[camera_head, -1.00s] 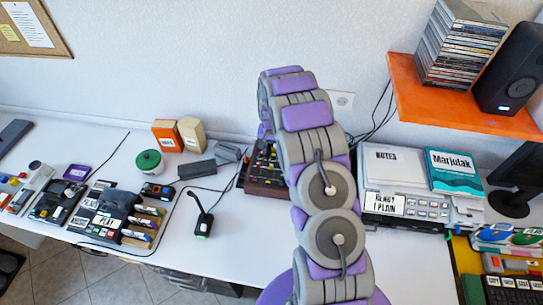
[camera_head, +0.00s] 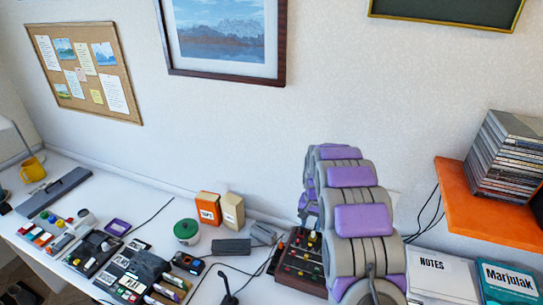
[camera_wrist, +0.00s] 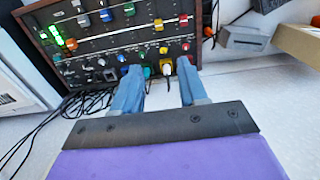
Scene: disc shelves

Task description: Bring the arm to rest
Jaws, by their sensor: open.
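My arm, grey and purple, rises at the right of the middle in the head view and hides part of the desk and wall. My gripper (camera_wrist: 158,83) shows in the wrist view with two blue fingers standing apart and nothing between them. Its fingertips point at the lower edge of a dark mixer panel (camera_wrist: 105,22) with coloured knobs; I cannot tell how far apart they are.
An orange shelf (camera_head: 475,215) with a stack of discs (camera_head: 505,155) juts out right of the arm. On the desk, a green pot (camera_head: 187,232), two small boxes (camera_head: 220,210) and several devices stand to the left. Black cables (camera_wrist: 75,108) lie near the gripper.

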